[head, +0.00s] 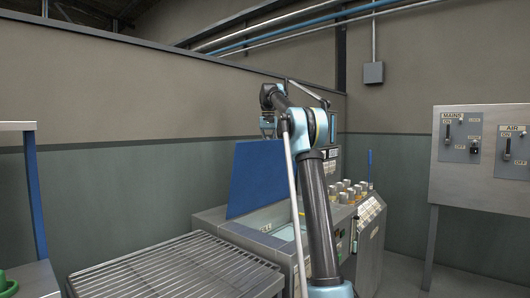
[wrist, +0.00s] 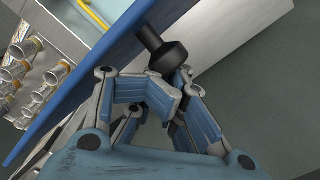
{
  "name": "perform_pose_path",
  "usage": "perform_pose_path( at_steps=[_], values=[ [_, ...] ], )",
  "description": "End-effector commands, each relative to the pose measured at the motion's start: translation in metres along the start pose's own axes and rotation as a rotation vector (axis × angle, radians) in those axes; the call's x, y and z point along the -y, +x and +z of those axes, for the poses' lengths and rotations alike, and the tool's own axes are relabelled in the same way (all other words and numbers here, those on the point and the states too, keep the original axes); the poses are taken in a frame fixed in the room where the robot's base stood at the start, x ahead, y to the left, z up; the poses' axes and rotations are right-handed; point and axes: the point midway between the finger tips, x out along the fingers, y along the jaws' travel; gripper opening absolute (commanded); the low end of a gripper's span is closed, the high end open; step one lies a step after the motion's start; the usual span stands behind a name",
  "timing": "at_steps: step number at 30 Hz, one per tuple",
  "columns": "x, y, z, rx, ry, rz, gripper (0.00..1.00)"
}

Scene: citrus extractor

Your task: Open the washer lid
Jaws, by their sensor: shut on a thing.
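The washer lid (head: 257,180) is a flat blue panel. It stands raised and steeply tilted at the back of the grey washer (head: 245,232), whose pale opening shows below it. In the wrist view the lid (wrist: 112,50) runs diagonally as a blue band. A black knob-like handle (wrist: 163,50) projects beside the lid's edge. My gripper (head: 268,130) is at the lid's upper right edge. In the wrist view my gripper (wrist: 170,95) is closed around the lower part of the handle, and its fingers hide the exact contact.
A slatted metal conveyor or table (head: 175,268) lies in front of the washer. A machine with several metal cups (head: 348,190) stands to the right. A switch panel (head: 480,155) is on the right. A blue-legged stand (head: 36,200) is at the left.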

Motion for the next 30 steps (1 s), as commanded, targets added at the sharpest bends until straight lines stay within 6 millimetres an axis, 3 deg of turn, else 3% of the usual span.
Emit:
perform_pose_path(
  at_steps=[1, 14, 15, 18, 30],
  values=[
    [0.009, -0.007, 0.011, 0.012, -0.009, -0.009, 0.00],
    [0.009, -0.014, 0.018, 0.012, -0.006, -0.009, 0.00],
    [0.009, -0.014, 0.018, 0.012, -0.005, -0.009, 0.12],
    [0.009, -0.014, 0.017, 0.011, -0.005, -0.008, 0.34],
    [0.000, -0.011, 0.009, 0.007, 0.005, -0.005, 0.35]
  ],
)
